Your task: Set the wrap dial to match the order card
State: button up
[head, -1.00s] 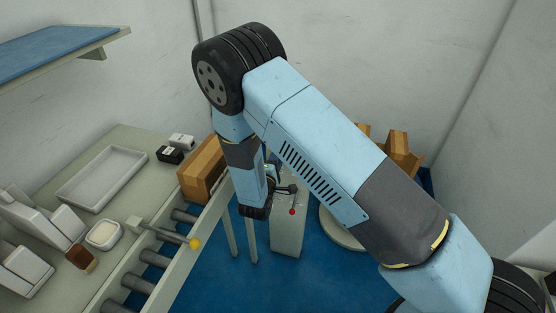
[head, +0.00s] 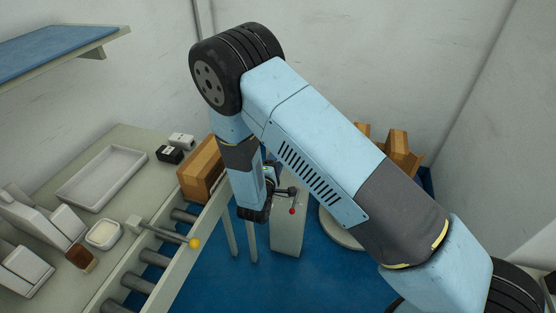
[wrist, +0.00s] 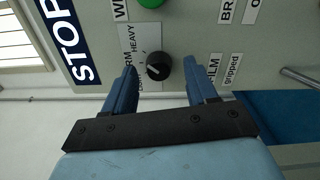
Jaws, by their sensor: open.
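The wrap dial (wrist: 159,67) is a round black knob with a light pointer line, on a grey control panel (wrist: 200,42) in the wrist view. A white scale plate (wrist: 139,48) beside it reads "HEAVY", with other words partly hidden by a finger. My gripper (wrist: 160,74) is open, with one blue finger on each side of the knob. I cannot tell whether the fingers touch it. In the head view my gripper (head: 268,192) is largely hidden by my arm, near a grey post. I cannot make out an order card in either view.
Around the dial are a green button (wrist: 150,3), a blue "STOP" sign (wrist: 66,40) and a "FILM gripped" label (wrist: 232,72). In the head view, a roller conveyor (head: 155,257) and a cardboard box (head: 202,168) stand left of my gripper. A red-tipped lever (head: 292,209) is close by.

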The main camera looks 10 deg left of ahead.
jog(key=s+a, duration=0.1)
jog(key=s, duration=1.1)
jog(key=shift+s, duration=0.3)
jog(key=w+d+r+m+g+h, duration=0.3)
jog(key=d+r+m+g+h, duration=0.25)
jog(key=d+r, duration=0.65)
jog(key=w+d+r+m+g+h, duration=0.4)
jog(key=d+r+m+g+h, duration=0.15)
jog(key=d+r, duration=0.6)
jog(key=s+d+r+m+g+y, duration=0.1)
jog(key=s+d+r+m+y, duration=0.7)
jog(key=s+d+r+y, duration=0.4)
jog(key=shift+s+d+r+y, duration=0.3)
jog(key=shift+s+d+r, duration=2.05)
jog(key=shift+s+d, duration=0.8)
jog(key=shift+s+a, duration=0.25)
jog(key=shift+a, duration=0.05)
